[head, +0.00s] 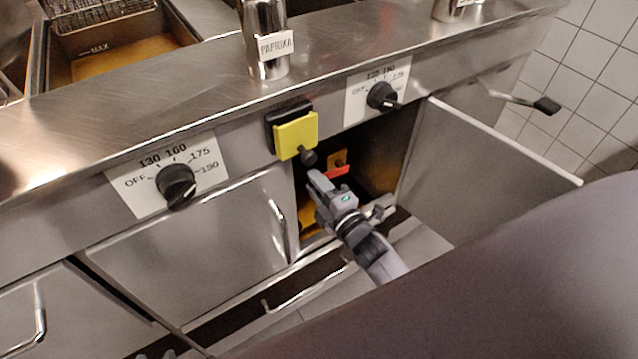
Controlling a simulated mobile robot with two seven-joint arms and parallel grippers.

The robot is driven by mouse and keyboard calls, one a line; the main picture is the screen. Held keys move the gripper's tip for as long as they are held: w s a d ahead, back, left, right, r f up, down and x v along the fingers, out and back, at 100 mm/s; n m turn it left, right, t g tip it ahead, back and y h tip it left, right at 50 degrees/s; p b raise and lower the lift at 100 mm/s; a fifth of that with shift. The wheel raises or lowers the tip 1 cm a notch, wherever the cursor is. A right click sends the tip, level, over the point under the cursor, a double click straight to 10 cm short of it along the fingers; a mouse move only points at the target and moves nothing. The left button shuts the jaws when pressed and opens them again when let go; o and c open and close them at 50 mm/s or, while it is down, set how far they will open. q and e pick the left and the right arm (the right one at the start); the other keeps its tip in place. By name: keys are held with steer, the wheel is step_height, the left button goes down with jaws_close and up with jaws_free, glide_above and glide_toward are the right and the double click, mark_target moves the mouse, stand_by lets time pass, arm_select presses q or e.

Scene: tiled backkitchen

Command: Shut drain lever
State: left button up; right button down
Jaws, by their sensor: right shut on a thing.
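The drain lever (339,171) has a red handle and sits inside the open cabinet under the fryer, by a small orange plate. My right gripper (319,184) reaches into the cabinet opening from the lower right. Its fingers are shut at the near left end of the red handle, and they partly hide the contact. Only a small dark piece at the bottom edge may be my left gripper (155,354); its fingers cannot be made out.
The cabinet door (480,165) stands open to the right. A closed door (190,250) is on the left. A yellow box (296,135) and two temperature knobs (176,186) (382,97) are on the front panel. A paprika shaker (264,40) stands on the counter edge.

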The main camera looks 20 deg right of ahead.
steer(key=shift+f+n+b, duration=0.45)
steer(key=shift+f+n, duration=0.15)
steer(key=shift+f, duration=0.05)
arm_select(q)
steer(key=shift+w+d+r+m+t+h, duration=0.3)
steer(key=shift+w+d+r, duration=0.35)
steer(key=shift+d+r, duration=0.2)
arm_select(e)
steer(key=shift+f+n, duration=0.1)
steer(key=shift+n, duration=0.2)
steer(key=c, duration=0.9)
jaws_free()
arm_select(q)
steer(key=shift+s+f, duration=0.1)
steer(key=shift+s+a+f+p, duration=0.3)
steer(key=shift+a+p, duration=0.2)
steer(key=shift+a, duration=0.05)
arm_select(e)
steer(key=s, duration=0.4)
steer(key=s+d, duration=0.1)
steer(key=s, duration=0.2)
steer(key=shift+s, duration=0.1)
